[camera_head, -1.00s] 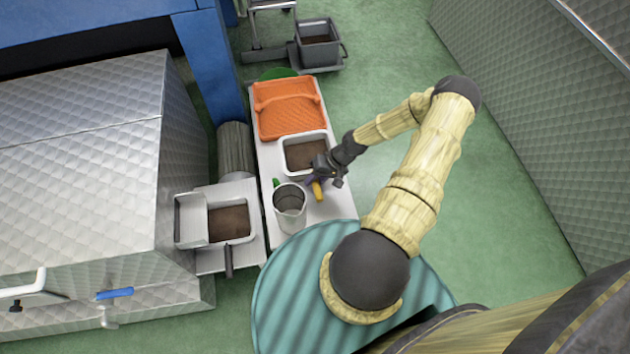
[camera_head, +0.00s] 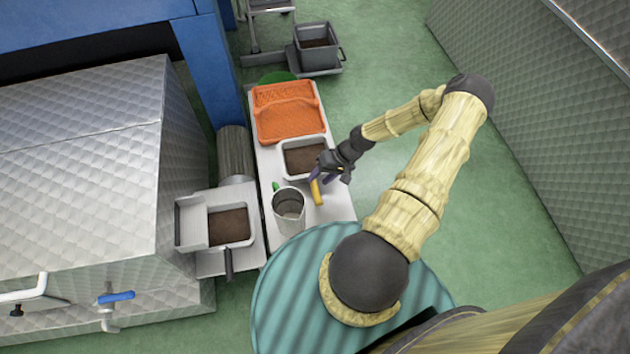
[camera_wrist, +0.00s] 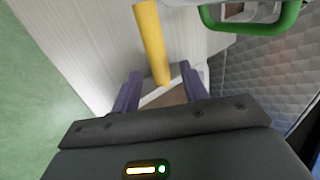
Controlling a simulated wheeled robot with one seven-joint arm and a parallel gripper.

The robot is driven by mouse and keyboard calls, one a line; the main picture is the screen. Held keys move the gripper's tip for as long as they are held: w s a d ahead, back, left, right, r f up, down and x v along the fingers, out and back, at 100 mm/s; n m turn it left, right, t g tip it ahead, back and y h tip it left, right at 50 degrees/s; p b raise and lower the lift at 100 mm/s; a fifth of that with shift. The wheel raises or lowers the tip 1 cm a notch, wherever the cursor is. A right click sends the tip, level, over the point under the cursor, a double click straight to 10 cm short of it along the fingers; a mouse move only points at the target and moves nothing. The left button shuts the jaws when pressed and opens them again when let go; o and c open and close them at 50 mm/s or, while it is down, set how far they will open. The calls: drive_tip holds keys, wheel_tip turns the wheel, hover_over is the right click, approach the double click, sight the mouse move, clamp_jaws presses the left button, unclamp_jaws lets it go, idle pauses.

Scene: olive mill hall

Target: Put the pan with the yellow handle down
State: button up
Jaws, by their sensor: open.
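The white pan (camera_head: 283,172) with brown contents stands level on the pale tabletop, its yellow handle (camera_head: 317,192) pointing toward the near side. My gripper (camera_head: 323,177) is open over the pan end of the handle. In the wrist view, the two purple fingers (camera_wrist: 161,80) show on either side of the yellow handle (camera_wrist: 152,40), with visible gaps and nothing gripped. A piece of the pan's rim and brown contents shows between the fingers; the rest is hidden by the gripper.
A metal jug (camera_head: 289,210) with a green handle (camera_wrist: 290,18) stands close left of the yellow handle. An orange crate (camera_head: 286,122) sits behind the pan. Another brown-filled pan (camera_head: 229,226) is at left, and a teal ribbed round surface (camera_head: 285,290) is in front.

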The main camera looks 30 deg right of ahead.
drive_tip(key=p+v, duration=0.1)
drive_tip(key=v, duration=0.7)
drive_tip(key=shift+r, duration=0.1)
drive_tip(key=s+a+r+n+h, duration=0.1)
drive_tip(key=s+a+r+h, duration=0.1)
drive_tip(key=a+r, duration=0.3)
drive_tip(key=s+a+r+n+h, duration=0.1)
drive_tip(key=a+r, duration=0.5)
drive_tip(key=r, duration=0.8)
drive_tip(key=s+a+r+n+h, duration=0.1)
drive_tip(key=s+a+r+h, duration=0.2)
drive_tip(key=a+r, duration=0.3)
wheel_tip(320, 180, up, 4)
drive_tip(key=shift+s+a+f+t+h, duration=0.15)
drive_tip(key=shift+s+a+t+h, duration=0.2)
drive_tip(key=shift+s, duration=0.25)
drive_tip(key=shift+d, duration=0.1)
drive_tip(key=w+p+v, duration=0.2)
drive_tip(key=p+v, duration=1)
drive_tip(key=w+r+p+v, duration=0.1)
drive_tip(key=w+p+v, duration=0.2)
drive_tip(key=p+v, duration=0.9)
drive_tip(key=shift+r+p, duration=0.2)
drive_tip(key=shift+p, duration=0.35)
